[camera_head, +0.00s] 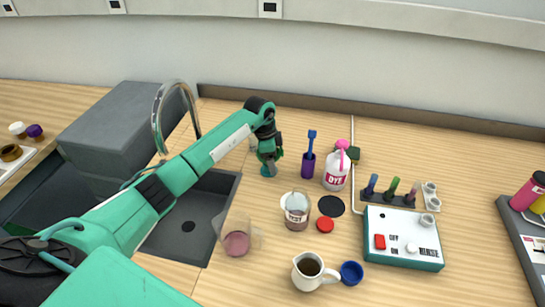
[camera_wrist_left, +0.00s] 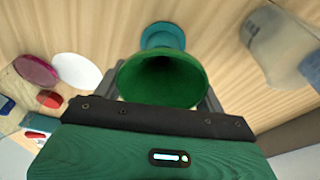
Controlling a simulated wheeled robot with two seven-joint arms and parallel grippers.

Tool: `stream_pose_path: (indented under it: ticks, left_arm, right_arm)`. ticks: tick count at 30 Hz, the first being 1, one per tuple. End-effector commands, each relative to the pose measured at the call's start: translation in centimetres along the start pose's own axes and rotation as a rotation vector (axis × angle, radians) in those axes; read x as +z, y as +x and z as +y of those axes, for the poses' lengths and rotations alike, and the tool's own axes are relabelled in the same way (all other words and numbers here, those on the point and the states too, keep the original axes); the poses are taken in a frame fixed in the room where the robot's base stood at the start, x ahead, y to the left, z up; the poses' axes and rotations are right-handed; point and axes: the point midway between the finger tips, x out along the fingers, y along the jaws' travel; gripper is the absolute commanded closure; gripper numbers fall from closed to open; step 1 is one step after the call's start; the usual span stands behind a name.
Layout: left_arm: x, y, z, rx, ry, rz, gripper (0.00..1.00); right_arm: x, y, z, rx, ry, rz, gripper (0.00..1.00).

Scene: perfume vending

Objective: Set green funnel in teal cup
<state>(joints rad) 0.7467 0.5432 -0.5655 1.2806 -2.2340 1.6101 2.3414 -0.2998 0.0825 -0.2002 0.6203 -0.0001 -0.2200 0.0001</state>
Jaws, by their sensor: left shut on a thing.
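My left gripper (camera_head: 268,157) is shut on the green funnel (camera_wrist_left: 162,80). In the left wrist view the funnel's wide mouth faces the camera, between the fingers. The small teal cup (camera_wrist_left: 163,36) stands on the table just beyond the funnel's rim. In the head view the teal cup (camera_head: 268,171) shows directly below the gripper. The funnel's spout is hidden, so I cannot tell whether it is inside the cup. My right gripper is in neither view.
A purple holder (camera_head: 308,165) and a white dye bottle (camera_head: 337,170) stand to the right. A glass beaker (camera_head: 296,211), a clear beaker (camera_head: 237,240) and a jug (camera_head: 311,271) stand nearer. The sink (camera_head: 205,215) is at the left.

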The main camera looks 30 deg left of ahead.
Motion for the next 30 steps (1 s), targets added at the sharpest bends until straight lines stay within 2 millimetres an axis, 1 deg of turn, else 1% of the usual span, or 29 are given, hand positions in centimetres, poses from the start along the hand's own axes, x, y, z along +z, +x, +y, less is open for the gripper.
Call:
stream_pose_path:
  ticks: [9, 10, 13, 14, 23, 26, 30]
  left_arm:
    - [0.0, 0.0, 0.0, 0.0, 0.0, 0.0, 0.54]
    - [0.0, 0.0, 0.0, 0.0, 0.0, 0.0, 0.27]
    - [0.0, 0.0, 0.0, 0.0, 0.0, 0.0, 0.07]
    - [0.0, 0.0, 0.0, 0.0, 0.0, 0.0, 0.03]
    - [0.0, -0.1, 0.0, 0.0, 0.0, 0.0, 0.03]
    - [0.0, -0.9, -0.1, -0.002, 0.001, 0.0, 0.03]
    - [0.1, -3.2, -0.1, -0.005, 0.0, 0.001, 0.03]
  right_arm:
    - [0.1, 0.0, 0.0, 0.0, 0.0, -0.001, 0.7]
    - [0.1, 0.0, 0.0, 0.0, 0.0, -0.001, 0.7]
    - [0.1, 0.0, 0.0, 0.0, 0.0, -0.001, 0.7]
    - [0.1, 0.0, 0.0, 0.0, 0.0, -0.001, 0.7]
    - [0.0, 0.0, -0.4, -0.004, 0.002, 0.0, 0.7]
    - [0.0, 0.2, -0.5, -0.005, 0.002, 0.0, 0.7]
    - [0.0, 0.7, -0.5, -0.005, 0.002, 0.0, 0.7]
